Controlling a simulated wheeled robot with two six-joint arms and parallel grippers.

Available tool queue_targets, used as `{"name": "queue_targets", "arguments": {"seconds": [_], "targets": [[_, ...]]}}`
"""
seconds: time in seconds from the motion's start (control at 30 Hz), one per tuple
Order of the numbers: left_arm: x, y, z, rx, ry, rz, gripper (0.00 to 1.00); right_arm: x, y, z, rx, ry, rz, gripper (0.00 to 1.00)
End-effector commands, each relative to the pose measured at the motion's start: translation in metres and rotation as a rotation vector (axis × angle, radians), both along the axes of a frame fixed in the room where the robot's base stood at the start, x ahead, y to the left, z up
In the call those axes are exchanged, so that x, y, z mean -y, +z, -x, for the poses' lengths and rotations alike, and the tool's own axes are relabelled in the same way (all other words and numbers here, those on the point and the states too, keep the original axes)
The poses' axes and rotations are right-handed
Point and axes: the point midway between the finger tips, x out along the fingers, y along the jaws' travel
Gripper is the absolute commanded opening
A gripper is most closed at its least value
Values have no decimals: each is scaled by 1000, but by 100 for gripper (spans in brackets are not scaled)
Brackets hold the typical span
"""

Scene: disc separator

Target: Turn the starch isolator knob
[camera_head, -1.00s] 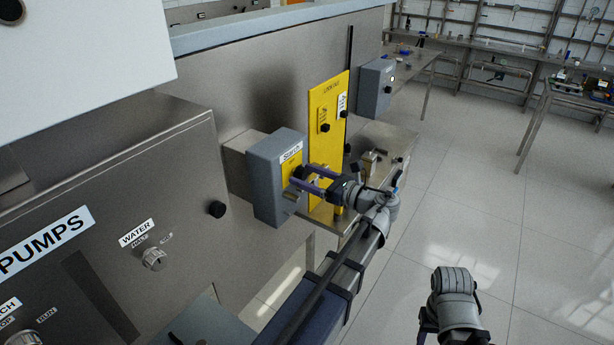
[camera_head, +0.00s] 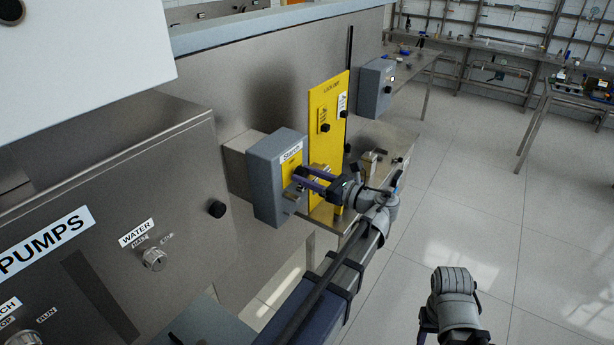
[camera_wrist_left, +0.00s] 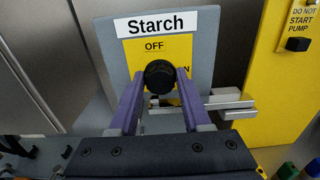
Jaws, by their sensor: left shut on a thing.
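The starch isolator is a grey box (camera_head: 268,185) with a "Starch" label and a yellow plate, fixed beside the steel panel. In the left wrist view its round black knob (camera_wrist_left: 160,76) sits on the yellow plate (camera_wrist_left: 136,55), between the words OFF and ON; ON is partly hidden. My left gripper (camera_head: 298,180) reaches the box front from the right. In the left wrist view its purple fingers (camera_wrist_left: 158,98) are on either side of the knob, shut on it. The knob's pointer direction cannot be told. My right arm (camera_head: 453,305) shows at lower right; its fingertips are not clearly visible.
A yellow lockout board (camera_head: 330,120) stands just right of the box, with tags and black knobs. A small steel shelf (camera_head: 385,150) holds metal parts. The pumps panel (camera_head: 110,225) with a WATER knob (camera_head: 154,258) is at left. Open tiled floor (camera_head: 475,190) lies right.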

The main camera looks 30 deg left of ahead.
Motion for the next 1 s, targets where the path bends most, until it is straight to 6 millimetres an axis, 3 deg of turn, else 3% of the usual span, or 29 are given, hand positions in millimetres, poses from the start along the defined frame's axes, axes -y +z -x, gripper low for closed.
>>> {"name": "queue_targets", "arguments": {"seconds": [0.47,1.0], "targets": [[0,0,0,123,0,10,0,0,0,0,0,0,0,50],[0,-1,1,617,0,48,0,0,0,0,0,0,0,50]]}}
